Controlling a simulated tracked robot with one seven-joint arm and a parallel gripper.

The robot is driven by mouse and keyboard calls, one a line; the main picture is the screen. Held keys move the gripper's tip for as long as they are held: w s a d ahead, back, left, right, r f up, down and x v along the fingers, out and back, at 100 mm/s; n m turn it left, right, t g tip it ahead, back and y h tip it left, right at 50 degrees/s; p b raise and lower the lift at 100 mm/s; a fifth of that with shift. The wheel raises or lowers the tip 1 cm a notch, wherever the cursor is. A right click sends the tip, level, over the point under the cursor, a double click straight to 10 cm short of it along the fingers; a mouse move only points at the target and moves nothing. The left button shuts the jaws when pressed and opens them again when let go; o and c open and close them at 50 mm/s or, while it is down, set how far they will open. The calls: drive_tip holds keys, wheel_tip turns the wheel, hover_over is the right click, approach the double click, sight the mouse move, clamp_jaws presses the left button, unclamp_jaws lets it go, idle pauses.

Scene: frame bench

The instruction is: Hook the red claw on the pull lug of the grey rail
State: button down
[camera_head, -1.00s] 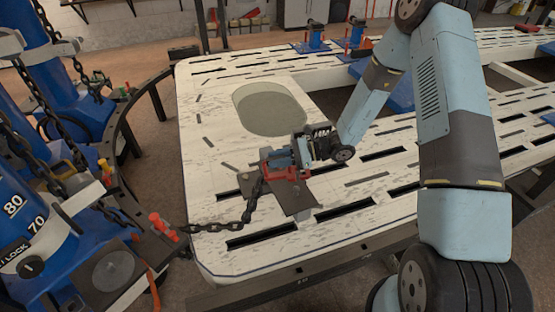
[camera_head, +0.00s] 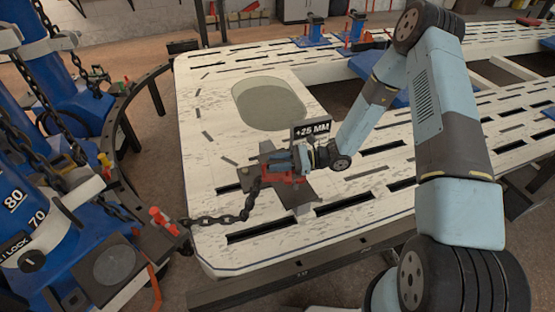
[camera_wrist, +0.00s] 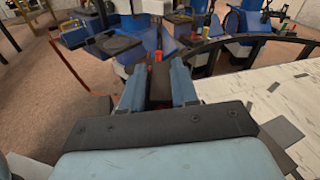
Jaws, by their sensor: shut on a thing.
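The red claw (camera_head: 284,178) is at my gripper (camera_head: 283,163) above the white slotted bench in the head view, with a dark chain (camera_head: 232,216) running from it down and left. My gripper is shut on the claw. In the wrist view, the blue fingers of my gripper (camera_wrist: 158,85) flank a dark block, and a bit of red (camera_wrist: 158,57) shows just beyond. A dark grey piece (camera_head: 293,196), perhaps the grey rail, lies under the claw. The pull lug cannot be made out, so I cannot tell whether the claw touches it.
A dark sign reading "+25 MM" (camera_head: 311,130) stands just behind my gripper. The white bench (camera_head: 215,130) has slots and an oval opening. Blue towers with chains (camera_head: 25,215) and a curved black rail (camera_head: 125,110) stand to the left. The bench top around the oval is clear.

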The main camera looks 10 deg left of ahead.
sight(278, 176)
drive_tip(key=shift+f, duration=2.7)
drive_tip(key=c, duration=0.8)
unclamp_jaws()
drive_tip(key=shift+f, duration=0.1)
drive_tip(key=shift+d, duration=0.15)
drive_tip(key=v, duration=1.3)
drive_tip(key=shift+w+d, duration=0.15)
drive_tip(key=shift+d, duration=0.15)
